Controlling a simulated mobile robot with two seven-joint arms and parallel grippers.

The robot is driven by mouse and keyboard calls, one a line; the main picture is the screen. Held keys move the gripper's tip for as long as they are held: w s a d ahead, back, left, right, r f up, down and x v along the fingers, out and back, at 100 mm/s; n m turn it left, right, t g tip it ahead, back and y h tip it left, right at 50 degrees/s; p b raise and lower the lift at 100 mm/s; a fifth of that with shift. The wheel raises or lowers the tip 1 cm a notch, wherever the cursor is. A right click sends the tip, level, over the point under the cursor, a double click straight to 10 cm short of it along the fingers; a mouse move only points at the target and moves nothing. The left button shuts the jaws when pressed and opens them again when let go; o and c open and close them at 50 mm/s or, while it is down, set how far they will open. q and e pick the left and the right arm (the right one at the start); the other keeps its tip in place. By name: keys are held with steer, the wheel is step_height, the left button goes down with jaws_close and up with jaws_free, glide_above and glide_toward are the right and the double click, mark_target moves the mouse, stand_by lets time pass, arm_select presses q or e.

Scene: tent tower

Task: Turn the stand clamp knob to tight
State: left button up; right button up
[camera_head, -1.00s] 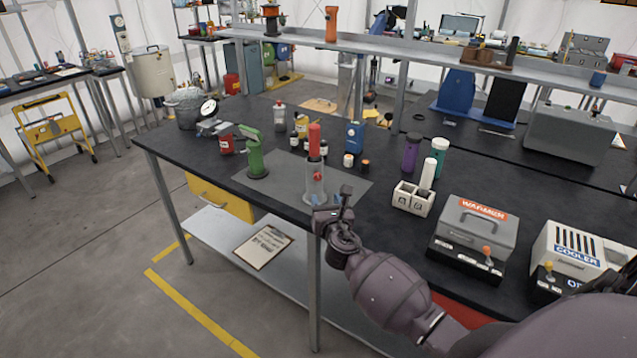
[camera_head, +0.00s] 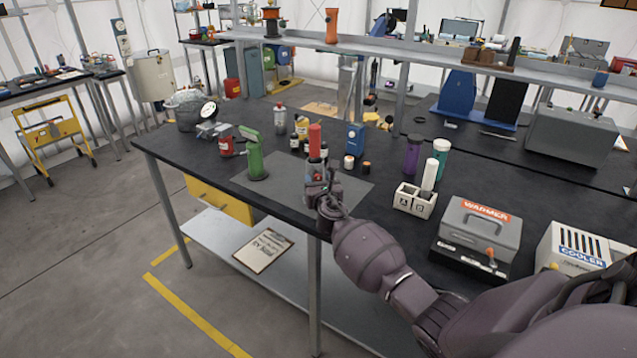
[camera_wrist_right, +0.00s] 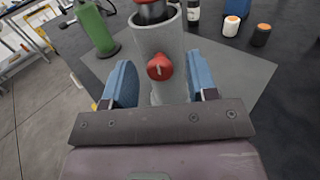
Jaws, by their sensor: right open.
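The stand is a grey upright cylinder with a red top (camera_head: 315,138) on a grey mat. In the right wrist view its grey body (camera_wrist_right: 162,38) shows a red clamp knob (camera_wrist_right: 160,67) facing me, with a pale mark on it. My right gripper (camera_head: 322,183) is in front of the stand. In the right wrist view the blue fingers of the right gripper (camera_wrist_right: 161,82) are spread apart, one on each side of the knob, with gaps to it. In the head view the gripper hides the knob. My left gripper is not in view.
A green device (camera_head: 254,158) stands left of the stand. Small bottles and a blue box (camera_head: 354,138) stand behind it. A white holder (camera_head: 414,200) and the warmer (camera_head: 477,232) are to the right. The grey mat (camera_head: 350,190) is bare right of the stand.

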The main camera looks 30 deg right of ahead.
steer(key=shift+w+d, duration=0.1)
steer(key=shift+w, duration=0.05)
steer(key=c, duration=0.9)
steer(key=shift+c, duration=0.3)
